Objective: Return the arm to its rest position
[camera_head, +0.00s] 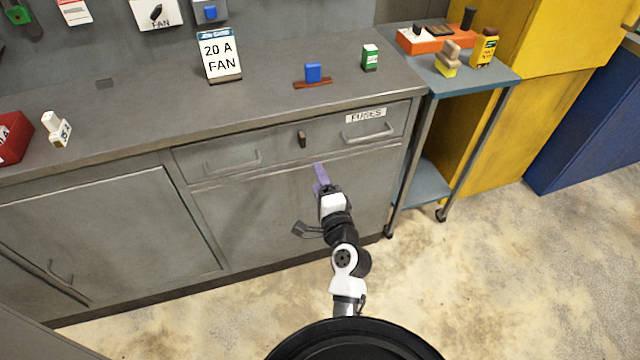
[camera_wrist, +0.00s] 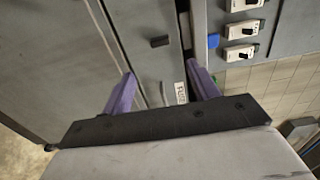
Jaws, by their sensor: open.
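My gripper (camera_head: 320,175) is in front of the grey workbench, near the drawer labelled FUSES (camera_head: 365,116). In the wrist view my gripper (camera_wrist: 162,92) shows two purple fingers spread wide apart with nothing between them. The drawer front and its label lie beyond the fingers there. My arm reaches forward from the round black base at the bottom of the head view and is partly bent. Whether the fingertips touch the drawer front cannot be told.
The workbench top (camera_head: 160,100) carries a 20 A FAN sign (camera_head: 219,55), a blue block (camera_head: 313,72) on a brown strip and a green-and-white box (camera_head: 370,57). A blue cart (camera_head: 485,80) with several items stands at the right, before a yellow cabinet (camera_head: 575,40). Floor at the lower right is clear.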

